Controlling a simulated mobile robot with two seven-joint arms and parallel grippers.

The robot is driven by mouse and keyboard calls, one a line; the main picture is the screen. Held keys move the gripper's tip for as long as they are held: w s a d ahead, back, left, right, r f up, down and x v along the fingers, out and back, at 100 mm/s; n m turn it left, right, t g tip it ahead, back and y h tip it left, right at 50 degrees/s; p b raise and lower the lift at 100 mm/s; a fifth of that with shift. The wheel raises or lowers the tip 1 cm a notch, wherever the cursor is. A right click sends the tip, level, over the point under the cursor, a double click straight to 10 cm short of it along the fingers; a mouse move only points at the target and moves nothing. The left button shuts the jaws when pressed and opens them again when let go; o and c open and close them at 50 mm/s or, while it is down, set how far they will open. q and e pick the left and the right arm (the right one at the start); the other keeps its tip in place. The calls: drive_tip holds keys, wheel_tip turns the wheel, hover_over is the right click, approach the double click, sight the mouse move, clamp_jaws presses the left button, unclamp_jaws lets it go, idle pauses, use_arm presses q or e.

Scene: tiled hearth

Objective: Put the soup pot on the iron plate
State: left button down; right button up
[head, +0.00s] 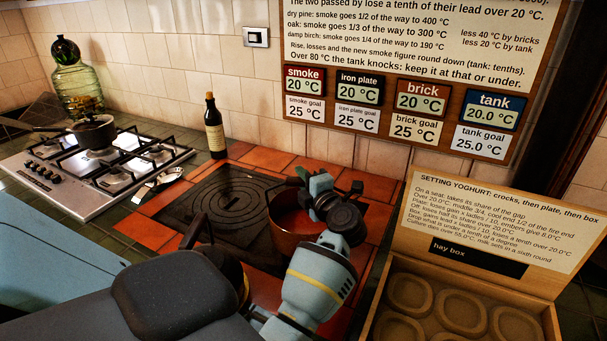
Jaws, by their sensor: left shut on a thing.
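The soup pot (289,221) is a round pot with a reddish inside, at the right edge of the iron plate (222,199). The iron plate is dark, square and ringed, set in orange tiles. My left gripper (322,187) is at the pot's far right rim and is shut on the pot. My wrist and forearm hide the pot's right and near sides. I cannot tell whether the pot's base touches the plate or hangs above it. My right gripper is not in view.
A dark handle-like shape (193,232) stands at the plate's near left edge, partly hidden by my arm. A dark bottle (214,131) stands behind the plate. A gas hob (70,176) with a small pan (92,133) is at left. An open hay box (450,310) is at right.

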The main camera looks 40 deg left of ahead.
use_arm(q)
drive_tip(key=shift+r, duration=0.2)
drive_tip(key=c, duration=1.7)
unclamp_jaws()
drive_tip(key=shift+f, duration=0.25)
drive_tip(key=o, duration=0.4)
